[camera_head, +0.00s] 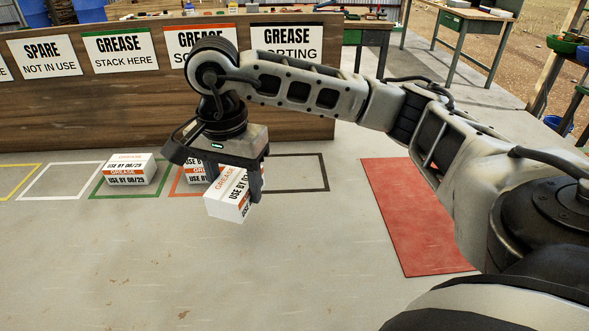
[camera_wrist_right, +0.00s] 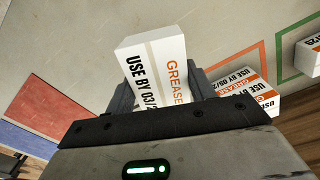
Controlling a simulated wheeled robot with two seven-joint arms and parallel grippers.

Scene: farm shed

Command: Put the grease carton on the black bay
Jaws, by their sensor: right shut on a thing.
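My right gripper (camera_head: 236,184) is shut on a white grease carton (camera_head: 229,197) with orange lettering. The carton is tilted and appears held off the floor, left of and nearer than the black bay (camera_head: 296,174). In the right wrist view the carton (camera_wrist_right: 157,70) sits between the fingers, and its print reads "USE BY 03/2", the rest hidden. The black bay is a black outline on the floor, and its visible part is empty. My left gripper is not in view.
One grease carton (camera_head: 129,169) stands in the green bay (camera_head: 98,187). Another carton (camera_head: 195,174), partly hidden by my gripper, is in the orange-red bay (camera_head: 178,180). A wooden panel with signs (camera_head: 120,105) stands behind. A red mat (camera_head: 415,220) lies at right.

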